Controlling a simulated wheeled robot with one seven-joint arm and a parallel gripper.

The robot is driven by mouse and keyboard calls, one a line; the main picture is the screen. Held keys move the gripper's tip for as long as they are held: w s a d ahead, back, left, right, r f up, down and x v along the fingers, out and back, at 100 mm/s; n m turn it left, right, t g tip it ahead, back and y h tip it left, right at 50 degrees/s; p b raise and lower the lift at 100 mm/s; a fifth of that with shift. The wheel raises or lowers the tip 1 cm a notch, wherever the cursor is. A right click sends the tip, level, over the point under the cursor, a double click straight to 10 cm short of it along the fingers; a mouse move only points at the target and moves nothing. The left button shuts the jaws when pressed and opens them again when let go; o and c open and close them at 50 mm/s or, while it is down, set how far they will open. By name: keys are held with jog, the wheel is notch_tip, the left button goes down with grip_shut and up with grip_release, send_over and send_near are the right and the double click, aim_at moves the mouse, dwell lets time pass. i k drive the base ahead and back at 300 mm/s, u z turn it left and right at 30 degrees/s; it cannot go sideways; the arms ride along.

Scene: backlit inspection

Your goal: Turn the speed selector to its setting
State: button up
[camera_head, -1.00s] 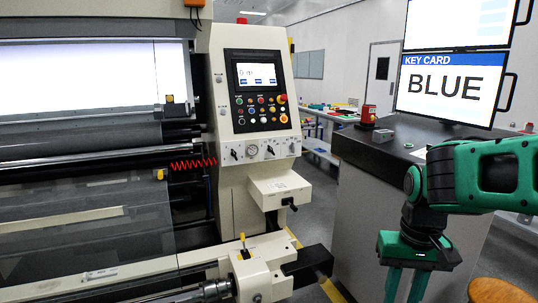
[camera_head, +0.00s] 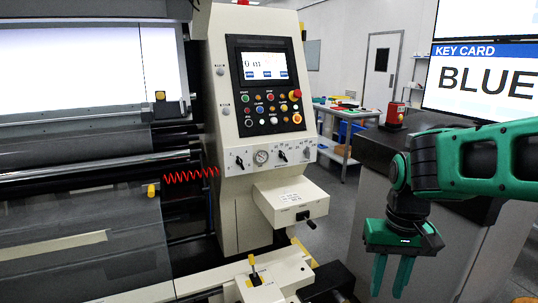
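The machine's control panel (camera_head: 225,145) stands left of centre, with a screen and several coloured buttons. Below the buttons a row of selector knobs runs along the lower strip: a left knob (camera_head: 239,161), a middle knob (camera_head: 283,156) and a right knob (camera_head: 307,153), with a round gauge (camera_head: 261,157) among them. Their labels and pointer settings are too small to read, so I cannot tell which is the speed selector. My gripper (camera_head: 391,276) hangs at the lower right, well apart from the panel, fingers pointing down, open and empty.
A screen (camera_head: 488,82) at upper right reads KEY CARD BLUE. A dark-topped grey cabinet (camera_head: 378,225) stands behind my gripper. A cream box with a lever (camera_head: 290,202) juts out below the knobs. Open floor lies between machine and cabinet.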

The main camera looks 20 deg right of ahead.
aim_at(281, 155)
jog(key=i, duration=0.85)
jog(key=z, duration=0.05)
